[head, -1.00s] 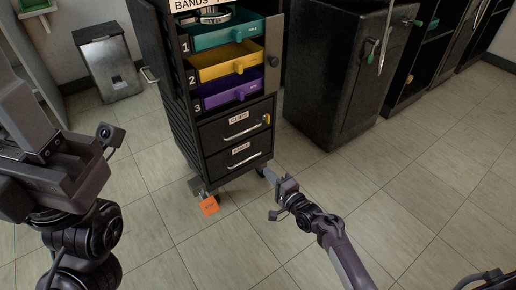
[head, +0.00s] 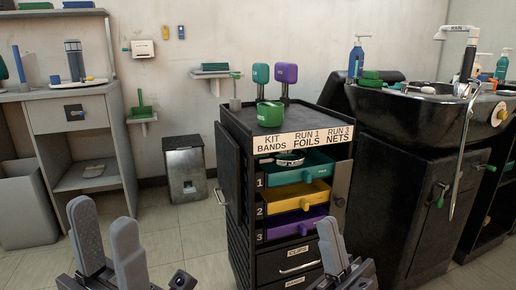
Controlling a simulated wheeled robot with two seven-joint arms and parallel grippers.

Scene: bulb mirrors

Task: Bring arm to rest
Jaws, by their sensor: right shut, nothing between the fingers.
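My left gripper (head: 103,222) is at the bottom left of the head view, its two grey fingers pointing up and apart with nothing seen between them. My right gripper (head: 327,226) is at the bottom, in front of the cart's lower right part, its fingers shut and empty. The black cart (head: 232,142) stands between and beyond the grippers. Its teal drawer (head: 311,168), yellow drawer (head: 293,200) and purple drawer (head: 290,231) are pulled out. The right gripper hides part of the lower drawers. Most of both arms is out of view.
A green bowl (head: 270,114) and teal and purple paddle-shaped items stand on the cart top. A black basin unit (head: 400,200) is at the right. A grey bin (head: 184,168) and a grey desk (head: 85,115) are at the left.

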